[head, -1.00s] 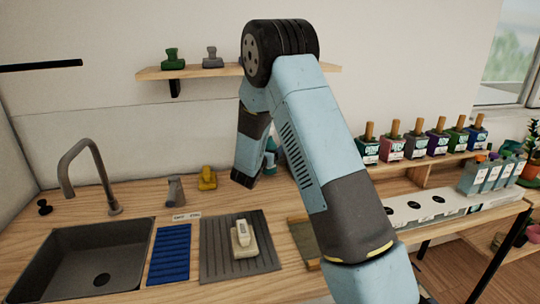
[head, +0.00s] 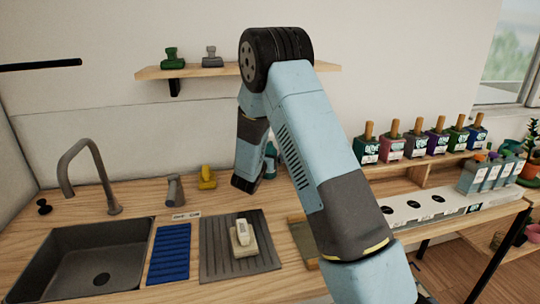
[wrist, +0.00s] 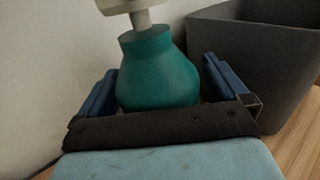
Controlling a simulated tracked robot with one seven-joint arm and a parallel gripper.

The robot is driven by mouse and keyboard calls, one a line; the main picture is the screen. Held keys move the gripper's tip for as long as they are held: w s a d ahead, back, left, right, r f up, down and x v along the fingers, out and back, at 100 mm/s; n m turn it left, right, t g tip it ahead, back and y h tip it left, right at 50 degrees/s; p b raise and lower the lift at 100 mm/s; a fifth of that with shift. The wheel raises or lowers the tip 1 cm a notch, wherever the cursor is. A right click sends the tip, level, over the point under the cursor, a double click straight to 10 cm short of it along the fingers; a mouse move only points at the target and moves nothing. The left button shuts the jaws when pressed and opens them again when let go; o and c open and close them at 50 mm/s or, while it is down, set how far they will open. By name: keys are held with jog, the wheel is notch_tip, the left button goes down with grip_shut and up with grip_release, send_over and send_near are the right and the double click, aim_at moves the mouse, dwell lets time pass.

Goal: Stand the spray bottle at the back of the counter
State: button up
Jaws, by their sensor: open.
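The spray bottle (wrist: 158,75) has a teal body and a pale grey neck and head, with its top cut off by the frame. It stands upright in the wrist view, between the blue fingers of my gripper (wrist: 160,82). The fingers are open, one on each side of it, and I see no clear grip on it. In the head view only a bit of teal (head: 270,160) shows behind my arm near the back wall. My arm hides the gripper's fingers there.
A dark grey bin (wrist: 262,60) stands close to the right finger. On the counter (head: 120,190) are a sink (head: 60,262), a faucet (head: 85,165), a yellow item (head: 207,178), a blue mat (head: 170,255) and a ribbed grey mat (head: 220,260) with a pale device (head: 243,238).

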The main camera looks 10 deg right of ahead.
jog(key=shift+r, duration=0.1)
jog(key=v, duration=1.1)
jog(key=shift+s+a, duration=0.3)
jog(key=s+d+r+m+g+h, duration=0.1)
jog(key=s+d+r+m+g, duration=0.6)
jog(key=s, duration=0.3)
jog(key=s+d+r+m+g, duration=0.5)
jog(key=s+d+r+m, duration=0.1)
jog(key=s+d+m, duration=0.3)
jog(key=s+a+r+m+t+y, duration=0.1)
jog(key=s+a+r+m+y, duration=0.1)
jog(key=s, duration=0.4)
jog(key=s+a+r+m+t+y, duration=0.1)
jog(key=s+a+r+m+y, duration=0.2)
jog(key=s+m+y, duration=0.2)
jog(key=s+a+r+m+y, duration=0.2)
jog(key=s+m, duration=0.4)
jog(key=s, duration=0.3)
jog(key=shift+a+t+y, duration=0.4)
jog(key=shift+a+y, duration=0.45)
jog(key=shift+y, duration=0.35)
